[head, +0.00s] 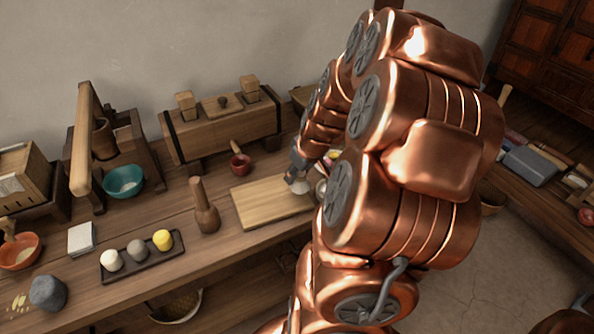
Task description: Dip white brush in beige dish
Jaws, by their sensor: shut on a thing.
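My gripper (296,178) points down over the right part of the pale wooden board (256,207). It is shut on a small whitish thing (301,188) whose lower part shows under the fingers. This may be the white brush, but it is too small and too covered to be sure. A small greyish round dish (321,187) shows partly just right of the gripper, cut off by my arm. I cannot tell whether it is the beige dish. I cannot tell whether the held thing touches the board or the dish.
Left of the board stand a wooden pestle (205,210) and a dark tray (143,257) with white, grey and yellow rounded pieces. A wooden chest (222,128) lines the back.

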